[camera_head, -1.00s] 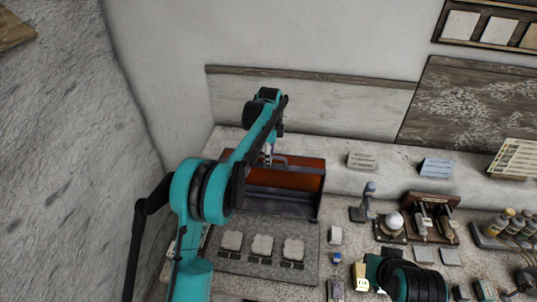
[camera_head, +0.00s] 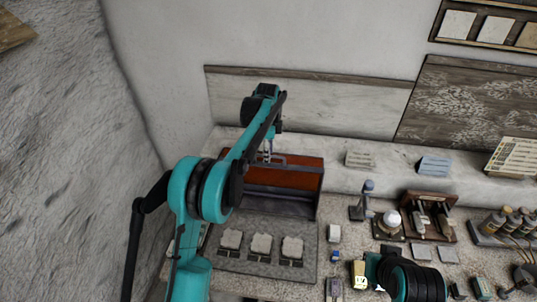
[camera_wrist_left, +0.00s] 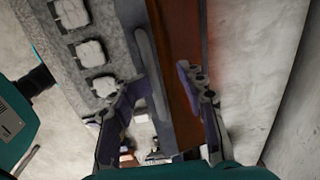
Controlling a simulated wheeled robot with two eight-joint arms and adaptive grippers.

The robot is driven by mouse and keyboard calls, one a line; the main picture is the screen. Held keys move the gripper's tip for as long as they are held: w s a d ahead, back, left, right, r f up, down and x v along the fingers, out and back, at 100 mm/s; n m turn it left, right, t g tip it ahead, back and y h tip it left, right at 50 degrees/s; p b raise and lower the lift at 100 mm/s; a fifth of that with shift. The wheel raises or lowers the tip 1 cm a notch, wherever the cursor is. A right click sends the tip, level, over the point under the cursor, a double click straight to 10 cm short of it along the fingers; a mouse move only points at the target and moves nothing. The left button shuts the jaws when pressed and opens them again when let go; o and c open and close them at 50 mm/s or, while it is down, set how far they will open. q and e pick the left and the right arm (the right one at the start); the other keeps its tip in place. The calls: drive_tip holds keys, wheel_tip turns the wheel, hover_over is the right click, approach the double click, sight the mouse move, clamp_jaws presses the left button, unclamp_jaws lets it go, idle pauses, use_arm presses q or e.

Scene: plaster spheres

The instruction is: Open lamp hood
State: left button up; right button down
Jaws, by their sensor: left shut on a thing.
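The exact contact is hard to see. My right arm shows at the lower right, but its fingers do not show.
A grey slab (camera_head: 228,263) with three pale plaster blocks lies in front of the hood. To the right stand a small grey stand (camera_head: 359,212), a white ball on a base (camera_head: 391,220) and a wooden holder (camera_head: 429,203). The wall is close behind.

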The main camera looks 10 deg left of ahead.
use_arm(q)
wheel_tip(320, 180, up, 12)
drive_tip(key=shift+s+f, duration=0.25)
idle(0.4)
drive_tip(key=s+a+f+n+t+b, duration=0.15)
drive_tip(key=s+n+b, duration=0.35)
drive_tip(key=s, duration=0.5)
drive_tip(key=s+a+f+n+t+b, duration=0.1)
drive_tip(key=s+f+n+t+b, duration=0.2)
drive_tip(key=s, duration=0.6)
drive_tip(key=s+f+n+t+b, duration=0.2)
drive_tip(key=s+f+n+b, duration=0.5)
drive_tip(key=s+f, duration=0.9)
drive_tip(key=shift+s+a+f+n, duration=0.4)
drive_tip(key=shift+f+n, duration=0.5)
drive_tip(key=shift+n, duration=0.3)
